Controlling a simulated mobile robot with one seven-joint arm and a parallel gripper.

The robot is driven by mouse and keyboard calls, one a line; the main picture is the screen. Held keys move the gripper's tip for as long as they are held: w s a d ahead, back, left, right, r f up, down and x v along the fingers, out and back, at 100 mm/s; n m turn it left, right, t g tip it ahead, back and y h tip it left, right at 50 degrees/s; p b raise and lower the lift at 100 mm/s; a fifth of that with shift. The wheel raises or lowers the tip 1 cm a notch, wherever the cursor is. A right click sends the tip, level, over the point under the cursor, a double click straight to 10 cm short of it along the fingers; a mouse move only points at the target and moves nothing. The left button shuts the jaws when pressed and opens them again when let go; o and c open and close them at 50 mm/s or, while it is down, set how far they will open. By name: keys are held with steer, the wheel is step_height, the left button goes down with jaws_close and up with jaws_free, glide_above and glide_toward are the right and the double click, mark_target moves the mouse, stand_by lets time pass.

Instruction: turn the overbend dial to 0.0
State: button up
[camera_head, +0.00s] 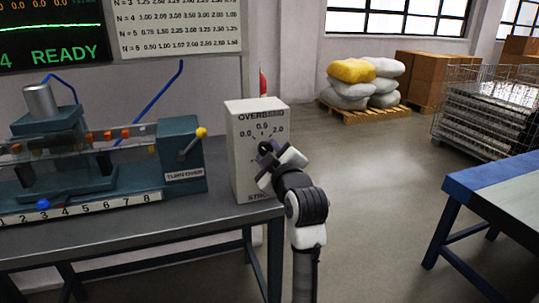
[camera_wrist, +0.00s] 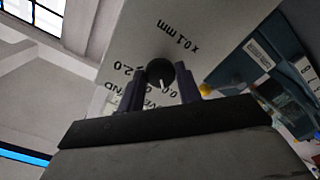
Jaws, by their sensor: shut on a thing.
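The overbend dial is a round black knob (camera_wrist: 160,73) with a white pointer mark, on the face of a light grey box (camera_head: 242,165). In the wrist view the panel lettering is upside down, and the pointer runs toward the OVERBEND lettering; its exact reading is unclear. In the head view the scale shows 0.0 at left and 2.0 at right, and the knob is hidden behind my gripper (camera_head: 268,154). My gripper also shows in the wrist view (camera_wrist: 160,90), its two dark fingers shut on either side of the knob.
The box stands at the right end of a dark bench (camera_head: 170,228). A teal tube machine (camera_head: 182,165) with a yellow-knobbed lever is to its left. A blue-edged table (camera_head: 490,185) stands at right. Open floor lies between, with a pallet of sacks (camera_head: 365,85) behind.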

steer(key=o, duration=1)
steer(key=shift+s, duration=0.1)
steer(key=b+v, duration=0.1)
steer(key=v, duration=1.2)
steer(key=shift+s, duration=0.3)
steer(key=shift+d, duration=0.1)
